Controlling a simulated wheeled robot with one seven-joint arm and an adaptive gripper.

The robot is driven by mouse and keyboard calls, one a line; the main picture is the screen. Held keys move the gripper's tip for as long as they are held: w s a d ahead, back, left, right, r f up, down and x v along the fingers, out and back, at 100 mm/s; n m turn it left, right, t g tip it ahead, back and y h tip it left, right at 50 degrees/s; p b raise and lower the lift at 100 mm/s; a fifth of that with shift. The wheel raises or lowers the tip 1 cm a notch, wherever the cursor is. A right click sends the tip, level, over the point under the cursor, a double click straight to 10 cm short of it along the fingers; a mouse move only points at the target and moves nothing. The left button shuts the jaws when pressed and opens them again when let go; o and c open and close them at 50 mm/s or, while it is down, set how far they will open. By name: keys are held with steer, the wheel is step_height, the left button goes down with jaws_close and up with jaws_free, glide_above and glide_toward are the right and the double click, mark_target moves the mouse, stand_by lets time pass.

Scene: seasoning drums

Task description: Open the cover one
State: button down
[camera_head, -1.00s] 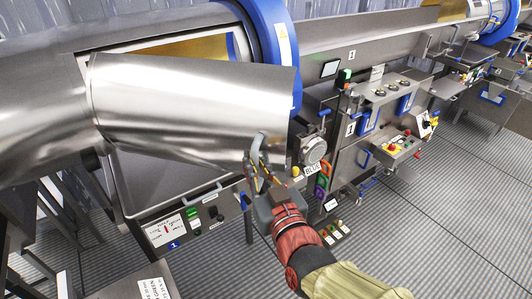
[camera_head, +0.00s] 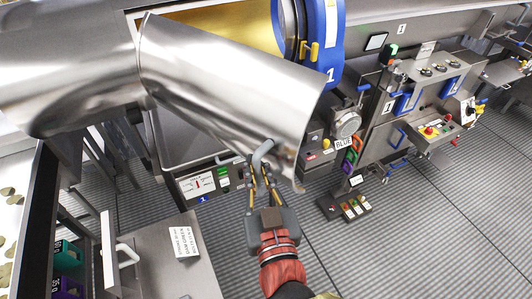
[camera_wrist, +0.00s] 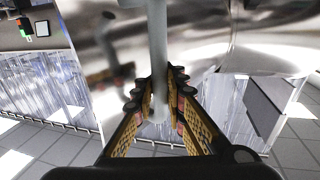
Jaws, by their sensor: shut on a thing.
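The cover (camera_head: 225,85) is a large shiny metal chute, hinged at its left end to a wide metal duct. It stands at an angle, swung away from the drum marked 1 (camera_head: 325,30), whose gold-coloured inside (camera_head: 228,20) shows behind it. A grey curved handle (camera_head: 262,152) sits on the cover's lower edge. My gripper (camera_head: 261,180) is shut on this handle. In the wrist view, the handle (camera_wrist: 157,45) runs down between my two yellow-and-black fingers (camera_wrist: 160,95).
A control panel (camera_head: 203,185) with a dial stands below the cover. A grey box (camera_head: 160,255) with a label and white handle is at lower left. A button box (camera_head: 350,207) is right of my gripper. The striped floor (camera_head: 420,240) is clear at lower right.

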steer(key=s+a+m+h+p, duration=0.1)
steer(key=s+a+h+p, duration=0.1)
steer(key=s+a, duration=0.3)
steer(key=shift+s+a+m, duration=0.15)
steer(key=shift+s+m, duration=0.15)
steer(key=shift+f, duration=0.1)
stand_by(0.5)
steer(key=c, duration=2.1)
jaws_free()
steer(key=shift+s, duration=0.2)
steer(key=shift+c, duration=0.2)
steer(key=o, duration=0.3)
steer(key=shift+w, duration=0.1)
steer(key=shift+r, duration=0.2)
